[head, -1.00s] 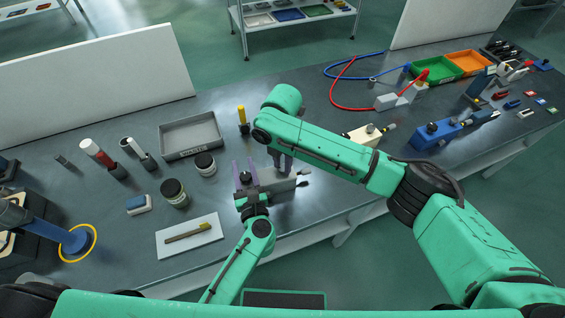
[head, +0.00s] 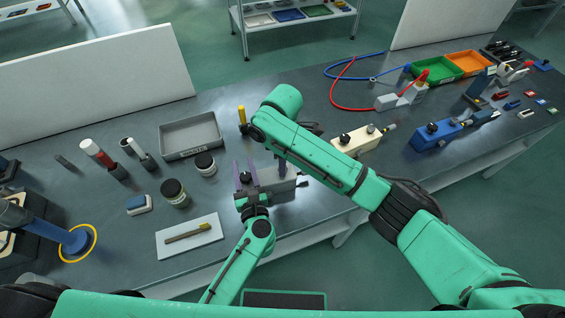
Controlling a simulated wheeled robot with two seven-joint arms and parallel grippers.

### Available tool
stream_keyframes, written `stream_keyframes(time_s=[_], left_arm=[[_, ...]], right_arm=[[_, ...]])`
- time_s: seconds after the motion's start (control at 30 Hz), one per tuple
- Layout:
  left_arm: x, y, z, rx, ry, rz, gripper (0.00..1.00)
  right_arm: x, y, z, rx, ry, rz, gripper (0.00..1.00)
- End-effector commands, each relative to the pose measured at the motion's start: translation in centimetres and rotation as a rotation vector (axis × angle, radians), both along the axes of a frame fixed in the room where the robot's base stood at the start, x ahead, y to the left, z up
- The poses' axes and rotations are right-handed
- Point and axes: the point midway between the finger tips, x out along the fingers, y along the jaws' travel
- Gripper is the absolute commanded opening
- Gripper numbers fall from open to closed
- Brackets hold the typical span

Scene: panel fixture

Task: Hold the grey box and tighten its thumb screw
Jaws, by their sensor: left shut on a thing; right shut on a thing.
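The grey box (head: 285,186) sits on the bench near its front edge, at the middle of the head view. A black knob (head: 246,178) shows at its left end, and dark fittings stick out at its right end.
A cream box (head: 357,141) and a blue box (head: 434,136) stand to the right. A grey tray (head: 190,137), jars (head: 174,193) and a yellow-handled tool (head: 242,118) are left and behind. A white board (head: 205,240) with a brush lies front left.

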Motion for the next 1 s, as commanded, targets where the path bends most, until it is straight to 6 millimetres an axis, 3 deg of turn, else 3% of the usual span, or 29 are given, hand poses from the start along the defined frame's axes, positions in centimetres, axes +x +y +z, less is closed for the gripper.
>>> stream_keyframes(time_s=[1.0], left_arm=[[-0.09, 0.05, -0.19, 0.001, 0.004, 0.001, 0.0]], right_arm=[[0.06, 0.03, 0.05, 0.001, 0.001, -0.963, 0.0]])
